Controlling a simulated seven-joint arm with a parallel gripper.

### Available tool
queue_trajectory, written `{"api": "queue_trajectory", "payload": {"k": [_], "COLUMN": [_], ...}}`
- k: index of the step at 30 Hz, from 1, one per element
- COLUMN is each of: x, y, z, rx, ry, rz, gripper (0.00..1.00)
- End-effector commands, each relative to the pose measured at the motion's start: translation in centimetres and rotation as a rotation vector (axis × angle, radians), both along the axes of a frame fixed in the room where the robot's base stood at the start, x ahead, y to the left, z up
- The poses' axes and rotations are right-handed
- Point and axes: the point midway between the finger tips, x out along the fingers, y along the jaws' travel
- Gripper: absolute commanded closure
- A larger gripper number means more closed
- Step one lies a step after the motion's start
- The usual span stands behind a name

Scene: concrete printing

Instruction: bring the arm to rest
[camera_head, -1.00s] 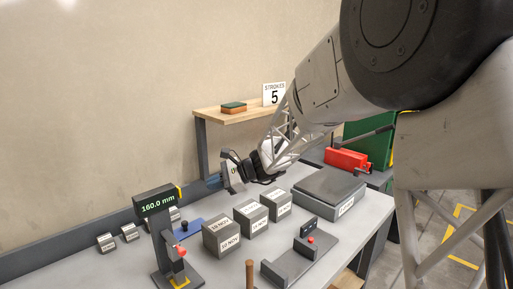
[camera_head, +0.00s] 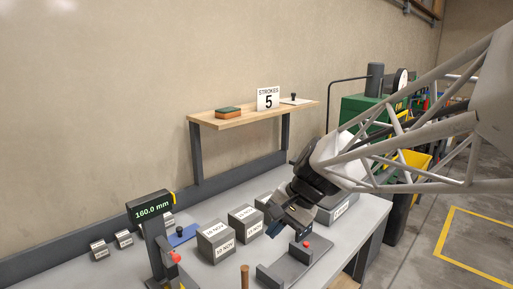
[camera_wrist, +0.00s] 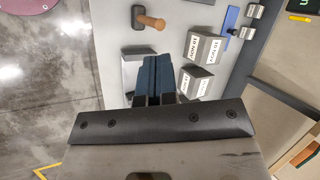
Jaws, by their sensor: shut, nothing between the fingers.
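My gripper (camera_head: 291,222) hangs over the grey bench (camera_head: 222,266), above the right end of the row of labelled concrete cubes. In the wrist view its dark blue fingers (camera_wrist: 158,80) lie side by side, shut and empty. The grey fixture with a red knob (camera_head: 296,262) stands just below and in front of it in the head view. A cube labelled 10 NOV (camera_head: 216,240) and another cube (camera_head: 245,222) stand to its left. My gripper and wrist hide part of the things behind them.
A gauge reading 160.0 mm (camera_head: 149,206) stands at the left. A hammer-like tool (camera_wrist: 150,20) lies on the bench. A green machine (camera_head: 362,113) is behind my arm.

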Motion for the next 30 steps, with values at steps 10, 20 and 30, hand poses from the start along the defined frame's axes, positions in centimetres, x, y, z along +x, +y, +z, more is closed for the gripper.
{"api": "queue_trajectory", "payload": {"k": [10,20,30], "x": [-7.8,-14.3,-17.5], "y": [-6.4,-11.8,-14.3], "z": [-0.6,-1.8,-2.6], "rx": [-0.238,-0.467,-0.591], "ry": [-0.149,-0.264,-0.313], "rz": [0.127,0.254,0.325], "gripper": [1.0,1.0,1.0]}}
